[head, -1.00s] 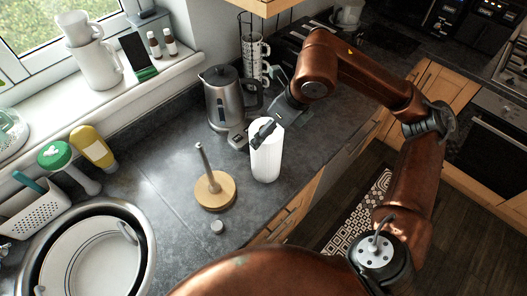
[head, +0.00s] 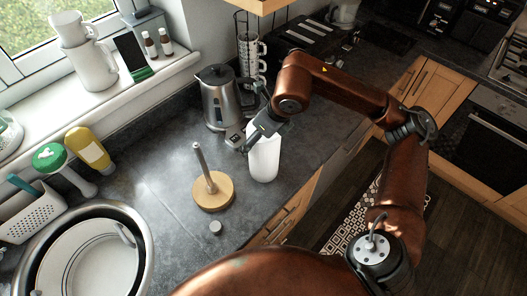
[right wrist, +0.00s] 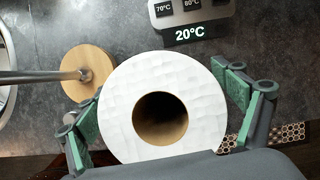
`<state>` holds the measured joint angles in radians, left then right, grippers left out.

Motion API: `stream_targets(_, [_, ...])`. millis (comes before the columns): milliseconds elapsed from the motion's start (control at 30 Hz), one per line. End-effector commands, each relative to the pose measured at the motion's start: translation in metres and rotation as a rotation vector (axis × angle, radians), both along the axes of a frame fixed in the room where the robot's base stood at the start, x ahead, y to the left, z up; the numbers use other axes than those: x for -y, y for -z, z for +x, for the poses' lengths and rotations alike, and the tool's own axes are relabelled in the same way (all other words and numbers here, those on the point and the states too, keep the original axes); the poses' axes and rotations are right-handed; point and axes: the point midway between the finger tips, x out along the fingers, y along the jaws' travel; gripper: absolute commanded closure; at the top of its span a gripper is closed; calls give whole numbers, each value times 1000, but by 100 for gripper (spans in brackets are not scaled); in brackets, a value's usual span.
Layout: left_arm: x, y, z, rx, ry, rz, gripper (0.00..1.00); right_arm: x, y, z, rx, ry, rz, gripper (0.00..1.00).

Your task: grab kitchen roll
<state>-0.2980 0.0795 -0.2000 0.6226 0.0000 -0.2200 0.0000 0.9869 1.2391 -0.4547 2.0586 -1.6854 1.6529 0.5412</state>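The white kitchen roll (head: 264,160) stands upright on the dark counter, in front of the kettle. In the right wrist view the kitchen roll (right wrist: 125,82) is seen from above, with its brown hollow core. My right gripper (head: 258,132) is at the top of the roll. In the right wrist view the green-padded fingers of my right gripper (right wrist: 160,106) are spread on both sides of the roll, close to it; I cannot tell whether they touch it. My left gripper is not in view.
A wooden roll holder (head: 212,194) with a metal post stands left of the roll, and a small grey knob (head: 215,228) is near it. The kettle (head: 221,100) and mug rack (head: 250,50) are behind. A round sink (head: 140,245) is at lower left.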

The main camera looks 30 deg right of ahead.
Motion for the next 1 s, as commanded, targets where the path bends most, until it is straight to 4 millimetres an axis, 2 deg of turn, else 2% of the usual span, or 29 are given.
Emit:
stream_targets(67, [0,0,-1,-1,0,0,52,0,0,0,0,0,0,19])
stream_targets(833, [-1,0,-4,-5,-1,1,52,0,0,0,0,0,0,72])
stream_targets(1000, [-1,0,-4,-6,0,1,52,0,0,0,0,0,0,73])
